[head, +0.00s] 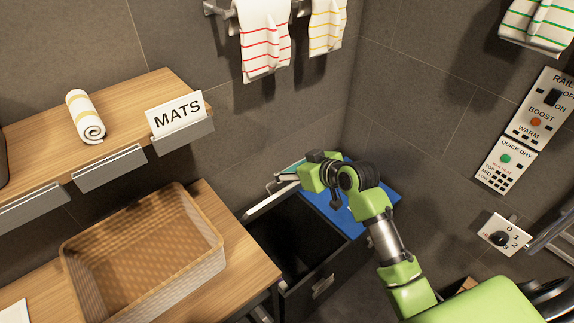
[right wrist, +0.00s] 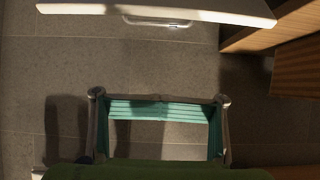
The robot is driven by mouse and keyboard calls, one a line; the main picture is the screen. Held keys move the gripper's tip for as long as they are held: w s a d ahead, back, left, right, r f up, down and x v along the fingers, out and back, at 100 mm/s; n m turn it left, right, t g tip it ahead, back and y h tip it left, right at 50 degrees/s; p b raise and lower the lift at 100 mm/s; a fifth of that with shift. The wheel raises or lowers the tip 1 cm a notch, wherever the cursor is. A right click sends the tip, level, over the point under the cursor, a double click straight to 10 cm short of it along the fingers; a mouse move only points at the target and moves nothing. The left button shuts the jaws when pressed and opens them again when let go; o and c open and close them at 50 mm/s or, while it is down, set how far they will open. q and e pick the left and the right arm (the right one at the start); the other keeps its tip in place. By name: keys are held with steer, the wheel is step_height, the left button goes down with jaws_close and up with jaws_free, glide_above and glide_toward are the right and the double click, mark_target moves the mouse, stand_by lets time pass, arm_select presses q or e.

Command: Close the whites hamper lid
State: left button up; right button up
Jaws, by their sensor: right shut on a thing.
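The hamper (head: 321,287) is dark, with an open, dark-inside compartment on its left. The white lid (head: 271,201), seen nearly edge-on, stands raised at the back of this opening. In the right wrist view the white lid (right wrist: 155,12) spans the top, with a metal handle (right wrist: 158,23) just below its edge. My right gripper (head: 287,176) is beside the raised lid's upper right end, near the handle. My left gripper is not in view.
A blue lid (head: 339,207) lies flat right of the opening, partly under my right arm. A wooden counter with a wicker basket (head: 195,272) stands left. A shelf with a MATS sign (head: 176,113) is above. Wall controls (head: 505,165) are at right.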

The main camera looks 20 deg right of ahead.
steer(key=shift+w+f, duration=0.1)
steer(key=w+f+p, duration=0.1)
steer(key=f, duration=0.1)
steer(key=w+a+f, duration=0.1)
steer(key=w+f, duration=0.1)
steer(key=w+a+f+p, duration=0.1)
steer(key=w+f, duration=0.1)
steer(key=shift+f+p, duration=0.3)
steer(key=shift+f, duration=0.1)
steer(key=shift+s+d+f, duration=0.15)
steer(key=shift+s+d, duration=0.05)
steer(key=shift+s, duration=0.05)
steer(key=shift+s+f, duration=0.15)
steer(key=shift+s, duration=0.05)
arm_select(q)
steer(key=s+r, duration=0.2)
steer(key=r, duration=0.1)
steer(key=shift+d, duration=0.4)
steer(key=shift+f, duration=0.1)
arm_select(e)
steer(key=shift+w, duration=0.1)
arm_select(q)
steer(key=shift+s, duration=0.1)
arm_select(e)
steer(key=shift+f, duration=0.1)
